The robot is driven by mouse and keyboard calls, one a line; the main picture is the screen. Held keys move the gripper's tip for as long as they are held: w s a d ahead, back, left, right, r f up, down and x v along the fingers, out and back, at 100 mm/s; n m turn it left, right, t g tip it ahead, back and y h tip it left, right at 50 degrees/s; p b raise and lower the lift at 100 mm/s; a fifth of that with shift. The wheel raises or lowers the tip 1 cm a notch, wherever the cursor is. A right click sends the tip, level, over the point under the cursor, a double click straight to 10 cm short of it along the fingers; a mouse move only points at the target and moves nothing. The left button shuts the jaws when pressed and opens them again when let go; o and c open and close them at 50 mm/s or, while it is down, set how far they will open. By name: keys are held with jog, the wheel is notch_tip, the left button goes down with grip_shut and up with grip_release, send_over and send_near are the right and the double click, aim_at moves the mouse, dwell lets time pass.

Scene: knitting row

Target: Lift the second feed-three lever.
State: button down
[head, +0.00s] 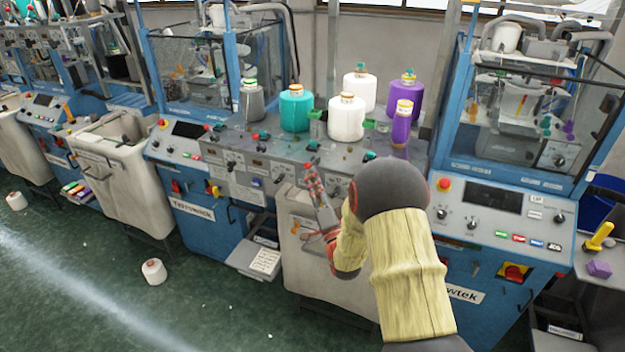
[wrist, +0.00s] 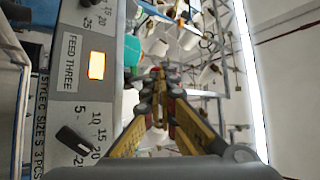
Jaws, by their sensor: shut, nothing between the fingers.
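A grey panel with a "FEED THREE" label (wrist: 70,60) fills the left of the wrist view. Beside the label is a lit orange window (wrist: 96,65). Below it a black lever (wrist: 76,141) sits by a scale from 5 to 25. I cannot tell which lever is the second. My gripper (wrist: 160,78) is shut and empty, to the right of the panel face, with no visible contact. In the head view my gripper (head: 311,172) points up in front of the grey control panel (head: 262,160); lever details are too small there.
White (head: 346,118), teal (head: 296,108) and purple (head: 401,122) yarn cones stand on the ledge behind the panel. Blue machines flank it, one with a right control panel (head: 490,212). A pale bin (head: 305,262) is below my gripper. A loose cone (head: 153,271) lies on the floor.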

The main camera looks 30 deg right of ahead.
jog(key=shift+r+m+g+p, duration=0.3)
jog(key=shift+r+m+p, duration=0.05)
jog(key=shift+m+p, duration=0.1)
jog(key=shift+r+m+g+h+p, duration=0.4)
jog(key=shift+r+m+g+p, duration=0.1)
jog(key=shift+m+p, duration=0.25)
jog(key=w+d+r+m+g+p, duration=0.2)
jog(key=r+m+g+p, duration=0.4)
jog(key=p, duration=0.6)
jog(key=shift+w+d+r+g+y, duration=0.15)
jog(key=shift+w+d+g+y, duration=0.25)
jog(key=shift+d, duration=0.45)
jog(key=shift+w+d, duration=0.1)
